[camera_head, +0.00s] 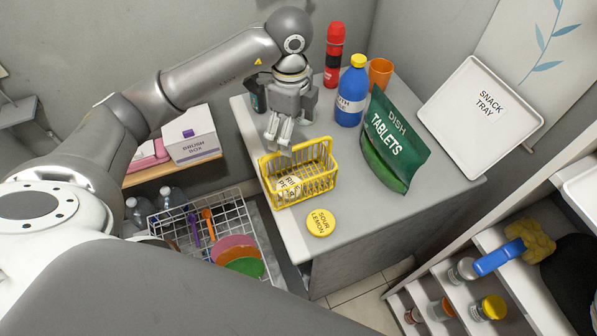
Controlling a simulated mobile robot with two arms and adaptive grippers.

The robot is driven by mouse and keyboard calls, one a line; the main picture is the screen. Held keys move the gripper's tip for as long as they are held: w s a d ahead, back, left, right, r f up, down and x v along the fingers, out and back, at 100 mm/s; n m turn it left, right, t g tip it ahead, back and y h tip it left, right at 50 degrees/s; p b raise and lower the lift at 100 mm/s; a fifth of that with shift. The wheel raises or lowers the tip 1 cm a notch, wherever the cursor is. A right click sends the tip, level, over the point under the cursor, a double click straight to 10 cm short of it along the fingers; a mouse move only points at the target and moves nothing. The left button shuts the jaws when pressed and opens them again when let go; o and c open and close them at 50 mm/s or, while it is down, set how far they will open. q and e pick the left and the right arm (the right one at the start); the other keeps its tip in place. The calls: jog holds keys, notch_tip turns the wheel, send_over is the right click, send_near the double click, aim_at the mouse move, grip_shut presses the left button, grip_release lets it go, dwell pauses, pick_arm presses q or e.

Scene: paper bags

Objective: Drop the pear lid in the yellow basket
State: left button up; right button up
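The yellow basket (316,184) stands upright on the grey counter, its open wire sides facing me. A pale round lid with partly readable lettering, which looks like the pear lid (288,188), lies inside it at the left end, seen through the wires. My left gripper (278,140) is just above the basket's back left rim, pointing down. Its fingers look slightly apart and nothing shows between them. A yellow lid marked "SOUR LEMON" (320,222) lies on the counter in front of the basket. My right gripper is not in view.
A blue bottle (351,97), red flask (334,58), orange cup (380,73) and green dish tablets bag (391,140) stand behind and right of the basket. A snack tray (481,115) leans farther right. A wire rack (243,216) with colourful plates sits lower left.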

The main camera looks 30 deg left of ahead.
pick_arm(q)
notch_tip(320, 180, up, 10)
dwell(0.4)
jog(key=shift+f, duration=0.15)
dwell(0.3)
